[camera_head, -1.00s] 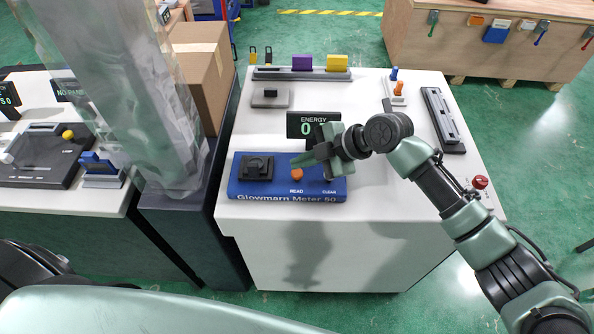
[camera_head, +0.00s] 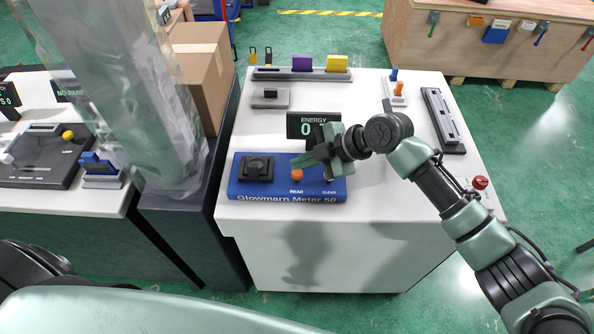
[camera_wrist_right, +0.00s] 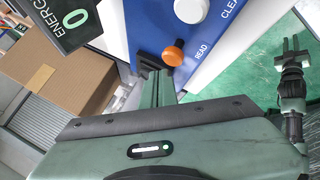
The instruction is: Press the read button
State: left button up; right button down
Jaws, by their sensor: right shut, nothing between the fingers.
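The read button is an orange knob (camera_head: 297,174) above the word READ on the blue Glowmarn Meter 50 (camera_head: 275,190). It also shows clearly in the right wrist view (camera_wrist_right: 173,56). My right gripper (camera_head: 294,161) is shut and empty. In the head view its tips are just beyond the knob. In the right wrist view its tips (camera_wrist_right: 152,72) are close beside the knob, and I cannot tell whether they touch it. What looks like my left gripper (camera_wrist_right: 291,58) is small at the right of the wrist view; its finger opening is unclear.
The clear button (camera_wrist_right: 191,9) stands beside the read button. A black dial (camera_head: 256,168) is on the meter's left. The energy display (camera_head: 313,125) stands behind the meter and is partly covered by my gripper. A red button (camera_head: 480,182) is at the table's right. The white tabletop front is clear.

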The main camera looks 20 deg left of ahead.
aim_at(301, 173)
jog(key=shift+f, duration=0.1)
dwell(0.5)
jog(key=shift+f+b, duration=0.3)
jog(key=shift+b, duration=0.2)
jog(key=shift+f+b, duration=0.55)
jog(key=shift+f, duration=0.1)
dwell(0.4)
jog(key=shift+r, duration=0.15)
jog(key=shift+r+p, duration=0.55)
jog(key=shift+r, duration=0.35)
jog(key=shift+r+p, duration=1.6)
jog(key=shift+r, duration=0.95)
